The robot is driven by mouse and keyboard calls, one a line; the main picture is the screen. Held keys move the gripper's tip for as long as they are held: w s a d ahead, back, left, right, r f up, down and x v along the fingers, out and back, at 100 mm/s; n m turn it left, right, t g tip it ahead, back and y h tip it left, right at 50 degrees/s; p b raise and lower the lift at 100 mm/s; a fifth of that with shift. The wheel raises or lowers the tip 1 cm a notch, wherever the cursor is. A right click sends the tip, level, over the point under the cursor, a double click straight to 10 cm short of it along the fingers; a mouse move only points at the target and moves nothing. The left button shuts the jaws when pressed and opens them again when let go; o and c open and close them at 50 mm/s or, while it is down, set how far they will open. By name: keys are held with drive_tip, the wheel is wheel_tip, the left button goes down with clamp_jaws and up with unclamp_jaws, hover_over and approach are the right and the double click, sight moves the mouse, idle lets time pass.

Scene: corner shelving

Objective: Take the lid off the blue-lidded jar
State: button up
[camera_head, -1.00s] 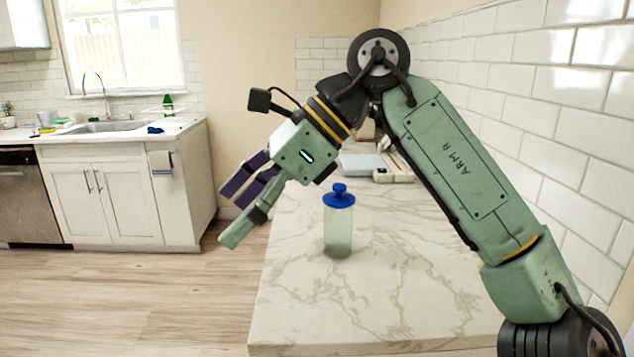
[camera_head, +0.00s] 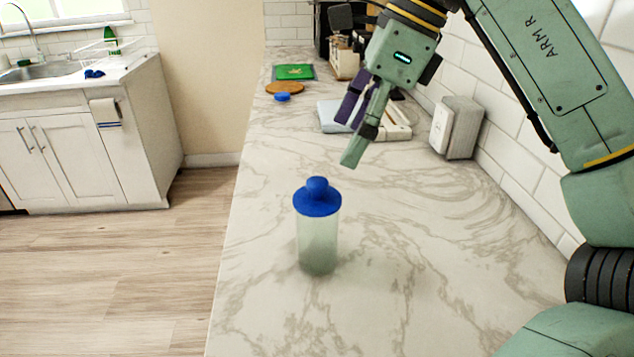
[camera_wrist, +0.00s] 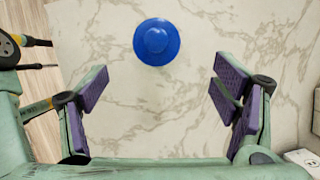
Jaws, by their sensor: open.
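The jar (camera_head: 318,245) stands upright on the marble counter, with a clear, slightly greenish body. Its blue lid (camera_head: 317,200) with a round knob sits on top. My gripper (camera_head: 352,138) is open and empty, above the counter, higher than the jar and to the right of it in the head view. In the wrist view the blue lid (camera_wrist: 157,42) shows from above, at the top centre, beyond the fingertips of my gripper (camera_wrist: 160,84) and apart from them. The jar body is hidden under the lid there.
Behind the jar on the counter (camera_head: 265,225) are a pale blue box (camera_head: 338,116), a small blue item (camera_head: 282,97), a round wooden board (camera_head: 285,87) and a green item (camera_head: 295,72). A white box (camera_head: 457,127) stands by the tiled wall. Counter around the jar is clear.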

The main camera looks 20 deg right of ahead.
sight(319, 180)
drive_tip(key=x, duration=0.3)
drive_tip(key=shift+a+f, duration=0.25)
drive_tip(key=shift+f, duration=0.1)
drive_tip(key=p+x, duration=0.1)
drive_tip(key=x, duration=0.1)
drive_tip(key=a+p+x, duration=0.1)
drive_tip(key=x, duration=0.1)
drive_tip(key=shift+w+f, duration=0.1)
drive_tip(key=shift+w+a+f, duration=0.15)
drive_tip(key=shift+a+f, duration=0.05)
drive_tip(key=shift+f, duration=0.3)
drive_tip(key=c, duration=1.1)
drive_tip(key=shift+r, duration=0.1)
